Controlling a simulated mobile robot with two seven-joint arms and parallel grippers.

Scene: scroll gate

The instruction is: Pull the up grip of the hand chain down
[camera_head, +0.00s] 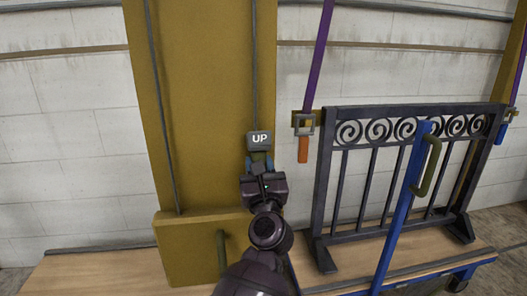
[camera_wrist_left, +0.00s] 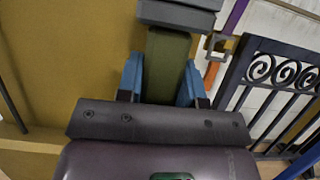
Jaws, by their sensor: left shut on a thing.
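The up grip of the hand chain shows as a grey block marked "UP" (camera_head: 259,141), with an olive-green handle (camera_wrist_left: 168,65) below it. It hangs on a thin dark chain (camera_head: 254,70) in front of a mustard-yellow column. My left gripper (camera_head: 259,161) is just under the "UP" block. Its blue fingers (camera_wrist_left: 160,82) are shut on the green handle, one on each side. The grey block also shows at the top of the left wrist view (camera_wrist_left: 180,12). In the head view my gripper hides most of the handle. My right gripper is in neither view.
A second chain (camera_head: 160,100) runs down the column's left side. A yellow box (camera_head: 185,255) with a green handle (camera_head: 221,252) stands at the column's foot. To the right are a dark scroll gate (camera_head: 335,180), a blue bar (camera_head: 400,205) and a purple strap (camera_head: 318,55).

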